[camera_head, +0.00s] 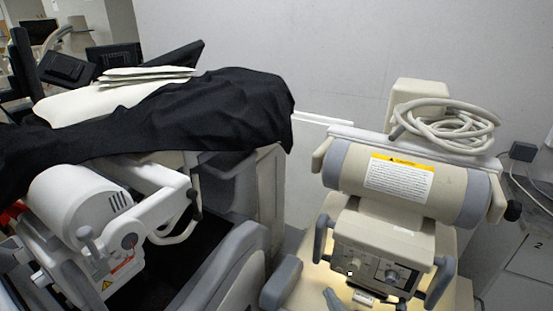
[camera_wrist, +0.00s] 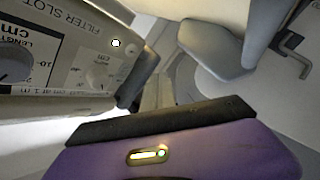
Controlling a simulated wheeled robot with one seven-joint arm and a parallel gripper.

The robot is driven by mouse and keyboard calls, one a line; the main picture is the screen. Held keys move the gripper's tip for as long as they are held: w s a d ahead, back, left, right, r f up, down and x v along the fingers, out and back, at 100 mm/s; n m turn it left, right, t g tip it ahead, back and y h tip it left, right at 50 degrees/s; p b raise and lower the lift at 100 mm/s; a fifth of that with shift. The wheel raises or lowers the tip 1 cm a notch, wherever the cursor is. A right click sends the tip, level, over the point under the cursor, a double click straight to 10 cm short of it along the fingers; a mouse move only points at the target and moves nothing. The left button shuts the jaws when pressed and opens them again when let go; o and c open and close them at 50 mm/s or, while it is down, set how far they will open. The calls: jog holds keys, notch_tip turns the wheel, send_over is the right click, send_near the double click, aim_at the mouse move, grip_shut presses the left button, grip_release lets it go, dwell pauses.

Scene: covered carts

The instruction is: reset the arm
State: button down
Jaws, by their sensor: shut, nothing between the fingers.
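My gripper (camera_wrist: 165,118) fills the lower part of the wrist view, as a purple housing with a black edge along its top and a small lit slot on its face. It is shut and holds nothing. It is close to the beige control box (camera_wrist: 60,70) with a dial and printed labels. That control box also shows in the head view (camera_head: 383,257), at the lower right. I cannot make out my gripper in the head view.
In the head view, a machine with a beige-and-grey cylinder (camera_head: 350,165) and a coiled cable (camera_head: 445,125) stands at right. A cart draped in black cloth (camera_head: 215,110) stands at left, beside a white rounded machine (camera_head: 80,205). Open wall shows between them.

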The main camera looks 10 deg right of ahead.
notch_tip(320, 180, up, 4)
jog(key=r+m+t, duration=0.1)
jog(key=s+r+m+g+h, duration=0.1)
jog(key=s+r+m, duration=0.2)
jog(key=s, duration=1)
jog(key=s+r+m+g, duration=0.1)
jog(key=s+r+m, duration=0.3)
jog(key=s, duration=1)
jog(key=s+r+m+g+h, duration=0.1)
jog(key=s+r+m, duration=0.2)
jog(key=s, duration=1.1)
jog(key=shift+s+r+m+h, duration=0.2)
jog(key=shift+r+m+h, duration=0.1)
jog(key=shift+m, duration=0.1)
jog(key=shift+d, duration=0.1)
